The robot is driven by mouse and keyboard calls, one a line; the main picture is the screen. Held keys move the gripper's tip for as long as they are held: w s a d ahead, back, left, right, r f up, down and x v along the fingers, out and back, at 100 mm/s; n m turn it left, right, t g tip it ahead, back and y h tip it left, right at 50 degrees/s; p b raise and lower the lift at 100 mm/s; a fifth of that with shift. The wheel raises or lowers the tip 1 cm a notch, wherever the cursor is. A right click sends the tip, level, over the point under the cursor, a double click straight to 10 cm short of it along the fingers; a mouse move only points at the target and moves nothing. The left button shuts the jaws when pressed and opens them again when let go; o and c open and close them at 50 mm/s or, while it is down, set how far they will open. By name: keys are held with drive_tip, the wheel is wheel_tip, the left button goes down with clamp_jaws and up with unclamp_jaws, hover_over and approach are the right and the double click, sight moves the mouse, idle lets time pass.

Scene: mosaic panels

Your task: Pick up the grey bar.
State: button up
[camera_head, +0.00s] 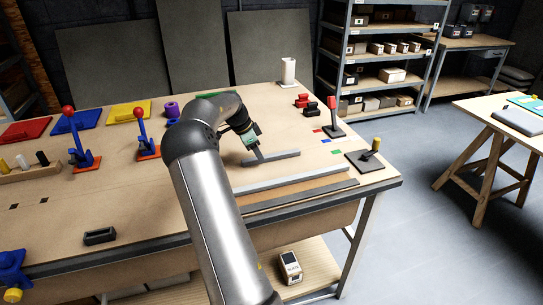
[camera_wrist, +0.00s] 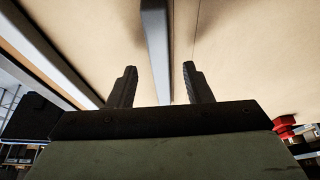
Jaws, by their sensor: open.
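A short grey bar (camera_head: 281,156) lies on the wooden workbench, right of my arm. My gripper (camera_head: 258,154) is over the left half of this bar, pointing down. In the wrist view the bar (camera_wrist: 156,40) runs lengthwise between the two dark fingers of my gripper (camera_wrist: 159,68), with a gap on each side. The gripper is open and holds nothing. The near part of the bar is hidden behind the gripper body. I cannot tell how far down beside the bar the fingertips reach.
A longer light grey strip (camera_head: 305,182) and a dark strip (camera_head: 310,194) lie nearer the bench's front edge. Blue clamps with red knobs (camera_head: 142,135) stand to the left.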

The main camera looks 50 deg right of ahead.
drive_tip(key=shift+x, duration=1.15)
clamp_jaws()
drive_tip(key=shift+r, duration=0.1)
